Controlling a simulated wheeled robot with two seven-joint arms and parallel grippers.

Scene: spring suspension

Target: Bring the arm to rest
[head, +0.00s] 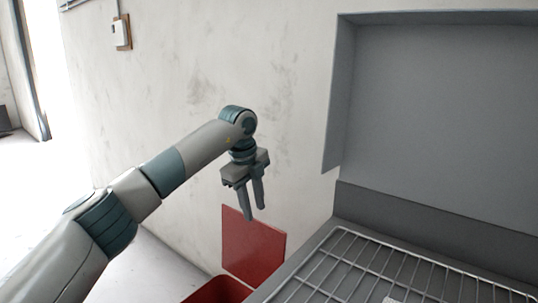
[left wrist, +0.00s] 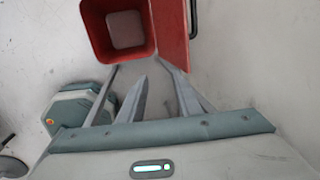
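My left arm reaches in from the left in the head view. Its gripper (head: 255,211) hangs in the air with the fingers pointing down, in front of the pale wall. A gap shows between the two fingers, and nothing is between them. The left wrist view also shows the left gripper (left wrist: 158,85) with its fingers apart and empty, above the floor near a red bin. My right gripper is in neither view.
A red bin (left wrist: 92,42) stands on the floor below the left gripper, with its red lid (head: 252,245) raised. A grey box with a raised lid (head: 435,115) and a wire rack (head: 350,262) is at the right. A switch (head: 121,33) is on the wall.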

